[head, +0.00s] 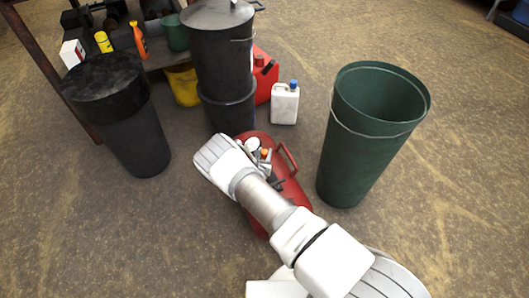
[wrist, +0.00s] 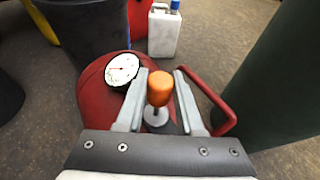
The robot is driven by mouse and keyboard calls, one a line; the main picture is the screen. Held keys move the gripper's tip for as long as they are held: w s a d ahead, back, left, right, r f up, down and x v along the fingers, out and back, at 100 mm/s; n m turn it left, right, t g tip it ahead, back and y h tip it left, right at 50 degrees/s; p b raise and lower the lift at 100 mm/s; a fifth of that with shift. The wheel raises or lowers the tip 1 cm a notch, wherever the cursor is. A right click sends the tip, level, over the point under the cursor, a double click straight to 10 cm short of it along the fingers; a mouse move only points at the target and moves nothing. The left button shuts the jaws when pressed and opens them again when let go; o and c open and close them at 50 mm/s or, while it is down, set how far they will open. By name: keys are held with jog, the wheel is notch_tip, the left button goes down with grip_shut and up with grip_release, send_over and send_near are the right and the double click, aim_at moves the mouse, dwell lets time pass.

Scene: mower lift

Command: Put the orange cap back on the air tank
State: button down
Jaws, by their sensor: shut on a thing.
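The red air tank (head: 292,190) lies on the floor beneath my arm, partly hidden by it; its red top fills the middle of the wrist view (wrist: 92,98). A white dial gauge (wrist: 122,69) sits on it, left of my fingers. My gripper (wrist: 161,76) is shut on the orange cap (wrist: 159,88), one grey finger on each side. The cap is upright, above a silver round fitting (wrist: 155,117) on the tank. I cannot tell whether the cap touches the fitting. In the head view the cap (head: 264,153) shows small beside the gauge.
The tank's red handle (wrist: 222,115) rises close to the right finger. A green bin (head: 365,140) stands right of the tank, black bins (head: 220,60) behind it. A white jug with a blue cap (head: 285,104) and a red can (head: 265,75) stand behind.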

aim_at(265, 157)
jog(key=shift+f+b, duration=0.95)
jog(key=shift+f, duration=0.6)
jog(key=shift+f, duration=0.55)
jog(key=c, duration=0.8)
grip_release()
jog(key=shift+s, duration=0.1)
jog(key=p+v, duration=0.2)
jog(key=v, duration=0.1)
jog(key=shift+s+a+r+p, duration=0.15)
jog(key=shift+s+r+p, duration=0.1)
jog(key=shift+p, duration=0.15)
jog(key=shift+p+v, duration=2.25)
jog(key=shift+v, duration=1.4)
jog(key=shift+f, duration=0.15)
